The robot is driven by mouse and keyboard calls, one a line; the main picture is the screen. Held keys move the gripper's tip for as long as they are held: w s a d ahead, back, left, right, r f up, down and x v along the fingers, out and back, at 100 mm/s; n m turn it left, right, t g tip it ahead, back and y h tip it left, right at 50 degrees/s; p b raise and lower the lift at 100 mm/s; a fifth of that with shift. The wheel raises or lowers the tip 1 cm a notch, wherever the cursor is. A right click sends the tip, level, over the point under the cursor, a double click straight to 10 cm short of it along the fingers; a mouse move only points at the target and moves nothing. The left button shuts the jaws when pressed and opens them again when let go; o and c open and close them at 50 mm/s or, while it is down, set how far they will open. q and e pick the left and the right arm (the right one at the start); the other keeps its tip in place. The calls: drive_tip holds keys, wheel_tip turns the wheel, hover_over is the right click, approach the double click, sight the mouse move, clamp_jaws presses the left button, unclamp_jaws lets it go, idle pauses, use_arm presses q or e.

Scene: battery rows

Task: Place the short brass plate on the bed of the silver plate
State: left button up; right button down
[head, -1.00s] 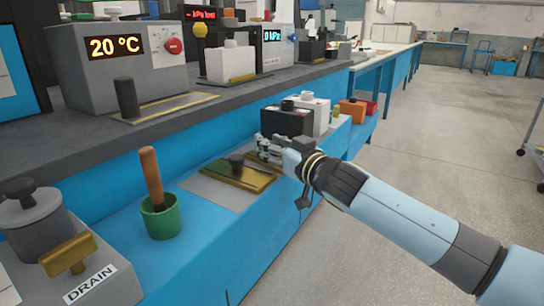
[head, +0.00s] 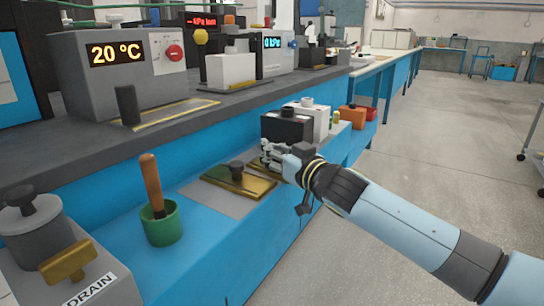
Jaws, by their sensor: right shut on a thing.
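A brass plate (head: 250,187) with a dark knob lies on a flat grey sheet (head: 215,201) on the blue lower ledge. My right gripper (head: 270,153) is just behind and right of it, low over the ledge, with its fingers pointing left. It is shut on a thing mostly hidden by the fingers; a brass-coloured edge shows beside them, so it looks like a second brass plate. I cannot tell whether that piece touches the ledge. I cannot tell for sure which surface is the silver plate. My left gripper is not in view.
A black box (head: 287,127) and a white box (head: 316,121) stand close behind my gripper. A green cup (head: 162,226) with a wooden handle and a grey DRAIN unit (head: 40,228) stand at the left. The upper bench holds a 20 °C device (head: 100,75).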

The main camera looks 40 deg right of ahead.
drive_tip(key=r+p, duration=0.2)
drive_tip(key=r, duration=0.1)
drive_tip(key=r+p, duration=0.2)
drive_tip(key=s+r+p, duration=0.1)
drive_tip(key=r+p, duration=0.1)
drive_tip(key=r, duration=0.1)
drive_tip(key=shift+r+p, duration=0.3)
drive_tip(key=shift+r, duration=0.05)
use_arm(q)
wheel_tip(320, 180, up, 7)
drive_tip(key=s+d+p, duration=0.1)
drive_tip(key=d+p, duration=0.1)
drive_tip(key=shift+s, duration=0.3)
use_arm(e)
drive_tip(key=s+a+r+n+g+y, duration=0.1)
drive_tip(key=s+a+r+n+y, duration=0.2)
drive_tip(key=s+a, duration=0.4)
drive_tip(key=s+a+r+n+g+y, duration=0.1)
drive_tip(key=s+a+r+n+y, duration=0.1)
drive_tip(key=s+a+r+y, duration=0.3)
drive_tip(key=s+a+r, duration=0.2)
drive_tip(key=a+r, duration=0.1)
drive_tip(key=shift+a+n+y, duration=0.2)
drive_tip(key=shift+n+y, duration=0.2)
